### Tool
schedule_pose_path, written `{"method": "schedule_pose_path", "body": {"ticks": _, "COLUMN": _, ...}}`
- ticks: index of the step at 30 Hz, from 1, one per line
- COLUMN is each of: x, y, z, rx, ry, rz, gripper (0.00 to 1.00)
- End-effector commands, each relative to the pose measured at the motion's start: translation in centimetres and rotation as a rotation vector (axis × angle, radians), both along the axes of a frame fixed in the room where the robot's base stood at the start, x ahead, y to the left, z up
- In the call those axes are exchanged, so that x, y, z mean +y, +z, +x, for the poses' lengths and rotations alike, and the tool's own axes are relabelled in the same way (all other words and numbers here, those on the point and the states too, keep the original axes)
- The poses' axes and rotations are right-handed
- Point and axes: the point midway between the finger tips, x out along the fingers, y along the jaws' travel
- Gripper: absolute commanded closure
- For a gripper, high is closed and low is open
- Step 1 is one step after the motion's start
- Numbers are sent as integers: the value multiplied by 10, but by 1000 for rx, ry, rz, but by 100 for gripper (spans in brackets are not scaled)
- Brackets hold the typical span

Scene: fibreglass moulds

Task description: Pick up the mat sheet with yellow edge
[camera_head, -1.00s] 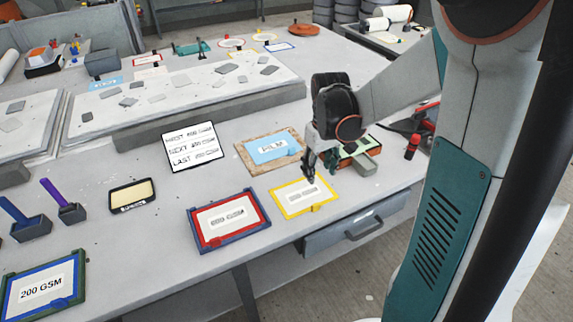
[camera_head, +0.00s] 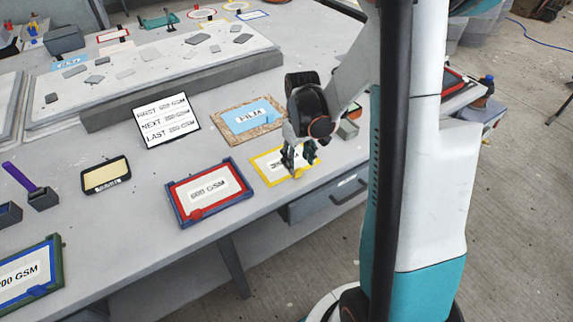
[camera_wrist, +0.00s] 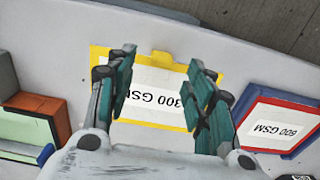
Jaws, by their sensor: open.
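The mat sheet with yellow edge (camera_head: 263,163) lies flat on the grey table near its front edge. In the wrist view its white face (camera_wrist: 150,77) reads 300 GSM upside down, and a yellow tab shows on its far edge. My gripper (camera_head: 293,170) is over the right part of the sheet in the head view and hides some of it and its label. In the wrist view my gripper (camera_wrist: 165,90) is open and empty, with its two teal fingers on either side of the label, over the sheet. I cannot tell the exact height above it.
A red-and-blue framed 600 GSM sheet (camera_head: 174,197) lies close to the left. A board with a blue FILM sheet (camera_head: 247,118) lies behind. A green and orange item (camera_wrist: 25,127) is on the other side. An order sign (camera_head: 164,118) stands farther back.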

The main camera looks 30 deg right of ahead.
Motion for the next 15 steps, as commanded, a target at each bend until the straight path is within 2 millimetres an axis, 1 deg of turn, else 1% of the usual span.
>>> {"method": "schedule_pose_path", "body": {"ticks": 1, "x": 2, "y": -12, "z": 2, "rx": 0, "ry": 1, "rz": 0, "gripper": 52}}
{"method": "schedule_pose_path", "body": {"ticks": 3, "x": 2, "y": -23, "z": 3, "rx": 0, "ry": 0, "rz": 0, "gripper": 52}}
{"method": "schedule_pose_path", "body": {"ticks": 6, "x": 2, "y": -33, "z": 2, "rx": 0, "ry": 0, "rz": 0, "gripper": 52}}
{"method": "schedule_pose_path", "body": {"ticks": 13, "x": 2, "y": -33, "z": 2, "rx": 0, "ry": 0, "rz": 0, "gripper": 52}}
{"method": "schedule_pose_path", "body": {"ticks": 14, "x": 2, "y": -33, "z": 2, "rx": 0, "ry": 0, "rz": 0, "gripper": 54}}
{"method": "schedule_pose_path", "body": {"ticks": 15, "x": 2, "y": -33, "z": 2, "rx": 0, "ry": 0, "rz": 0, "gripper": 63}}
